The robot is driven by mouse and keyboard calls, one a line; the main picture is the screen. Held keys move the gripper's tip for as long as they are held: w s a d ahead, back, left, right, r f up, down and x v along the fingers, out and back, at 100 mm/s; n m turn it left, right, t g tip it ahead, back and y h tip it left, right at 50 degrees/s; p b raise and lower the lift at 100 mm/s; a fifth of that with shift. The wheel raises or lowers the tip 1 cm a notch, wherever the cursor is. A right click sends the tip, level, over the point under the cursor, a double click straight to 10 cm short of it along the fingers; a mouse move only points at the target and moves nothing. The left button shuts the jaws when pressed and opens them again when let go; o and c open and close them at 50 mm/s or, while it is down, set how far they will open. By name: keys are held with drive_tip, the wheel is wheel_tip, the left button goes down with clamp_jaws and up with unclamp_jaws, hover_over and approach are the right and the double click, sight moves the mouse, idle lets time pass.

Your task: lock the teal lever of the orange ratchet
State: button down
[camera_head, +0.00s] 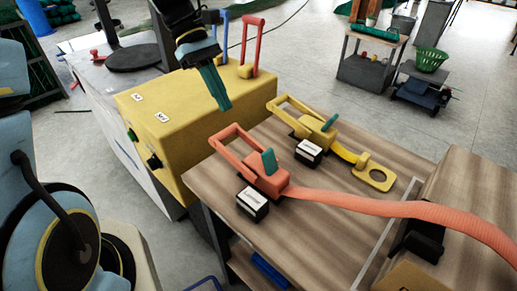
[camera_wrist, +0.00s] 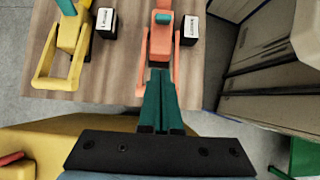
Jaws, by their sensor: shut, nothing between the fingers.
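The orange ratchet (camera_head: 272,183) lies on the wooden table, with its loop handle (camera_head: 226,137) toward the yellow cabinet and an orange strap (camera_head: 400,207) running off right. Its teal lever (camera_head: 268,161) stands up, tilted, from the body. In the wrist view the orange ratchet (camera_wrist: 161,45) is ahead of the fingers, and the teal lever (camera_wrist: 163,18) shows at the top edge. My gripper (camera_head: 223,106) is shut and empty, its teal fingers pointing down above the yellow cabinet's edge, left of the handle. In the wrist view the gripper (camera_wrist: 160,75) overlaps the handle in the picture; contact cannot be told.
A yellow ratchet (camera_head: 309,126) with its own teal lever (camera_head: 329,123) lies behind the orange one. Small label blocks (camera_head: 252,204) stand beside the ratchets. The yellow cabinet (camera_head: 185,115) carries red (camera_head: 251,47) and blue levers. A brown box (camera_head: 465,205) stands at right.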

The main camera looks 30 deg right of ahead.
sight(270, 162)
drive_tip(key=shift+s+d, duration=0.1)
drive_tip(key=p+x, duration=0.1)
drive_tip(key=x, duration=0.8)
drive_tip(key=shift+s, duration=0.1)
drive_tip(key=s, duration=0.2)
drive_tip(key=s+p, duration=0.1)
drive_tip(key=shift+d+r, duration=0.3)
drive_tip(key=shift+d, duration=0.1)
drive_tip(key=shift+s+d+r, duration=0.1)
drive_tip(key=shift+s+d, duration=0.05)
drive_tip(key=shift+s, duration=0.3)
drive_tip(key=shift+r+p, duration=0.1)
drive_tip(key=shift+p, duration=0.25)
